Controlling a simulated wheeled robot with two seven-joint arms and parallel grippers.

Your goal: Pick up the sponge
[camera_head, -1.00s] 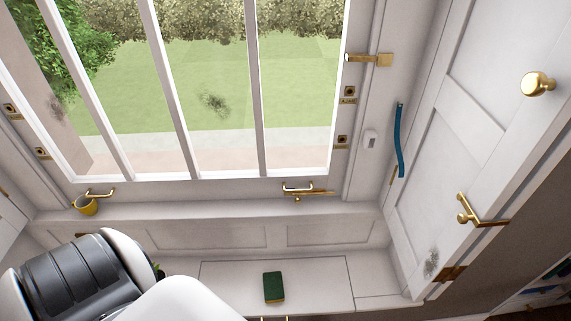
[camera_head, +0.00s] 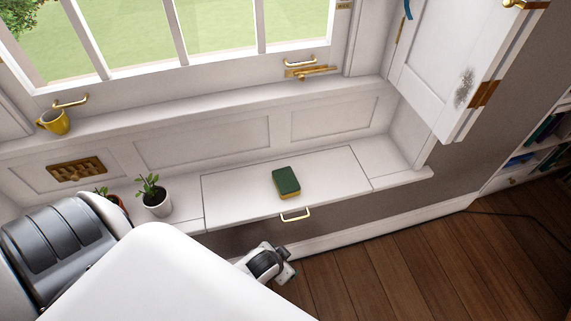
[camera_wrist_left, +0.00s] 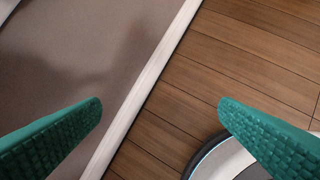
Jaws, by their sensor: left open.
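The sponge (camera_head: 286,181) has a dark green top and a yellow side. It lies flat on the white window bench (camera_head: 235,198), just behind the brass handle of the bench's lid panel. My left gripper shows partly in the head view, low in front of the bench and apart from the sponge. In the left wrist view, the teal fingers of my left gripper (camera_wrist_left: 160,104) are spread wide with nothing between them. The sponge is not in the wrist view. My right gripper is not in view.
A small potted plant (camera_head: 154,196) stands on the bench left of the sponge, with another pot beside it, partly hidden. A yellow mug (camera_head: 54,121) is on the sill. A brass handle (camera_head: 295,215) sticks out below the sponge. Wooden floor (camera_head: 400,262) is open at right.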

